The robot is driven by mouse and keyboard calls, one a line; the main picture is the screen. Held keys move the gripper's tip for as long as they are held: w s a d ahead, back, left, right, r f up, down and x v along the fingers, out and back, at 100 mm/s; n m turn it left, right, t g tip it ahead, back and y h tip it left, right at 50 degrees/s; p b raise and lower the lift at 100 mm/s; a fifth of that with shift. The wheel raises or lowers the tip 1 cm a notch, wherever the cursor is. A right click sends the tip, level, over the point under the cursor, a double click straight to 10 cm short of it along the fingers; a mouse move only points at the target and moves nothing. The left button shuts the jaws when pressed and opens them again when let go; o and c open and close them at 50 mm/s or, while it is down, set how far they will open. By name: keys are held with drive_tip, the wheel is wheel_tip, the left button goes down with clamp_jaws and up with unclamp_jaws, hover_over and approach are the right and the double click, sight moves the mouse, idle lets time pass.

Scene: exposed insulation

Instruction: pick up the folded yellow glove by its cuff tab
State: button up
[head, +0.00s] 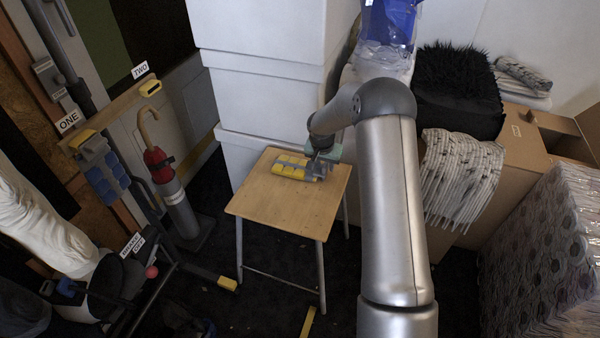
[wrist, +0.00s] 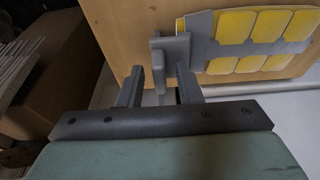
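The folded glove (head: 290,167) lies on a small wooden table, with yellow pads on grey fabric. It also shows at the upper right of the wrist view (wrist: 248,27). Its grey cuff tab (wrist: 160,60) stands at the glove's left end in the wrist view. My gripper (wrist: 159,82) is open at this end, its two dark fingers either side of the tab or just short of it. A gap shows between the left finger and the tab; contact on the right side cannot be told. In the head view my gripper (head: 322,163) is at the glove's right end, partly hidden by my arm.
The wooden table (head: 285,206) has bare top in front of the glove. White bins (head: 262,100) stand behind it. Cardboard boxes (head: 522,150) and a striped cloth (head: 458,175) are at right. A red-and-grey cylinder (head: 172,190) and a labelled rack stand at left.

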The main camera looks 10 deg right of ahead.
clamp_jaws()
drive_tip(key=shift+r+p, duration=2)
drive_tip(key=shift+r, duration=2.05)
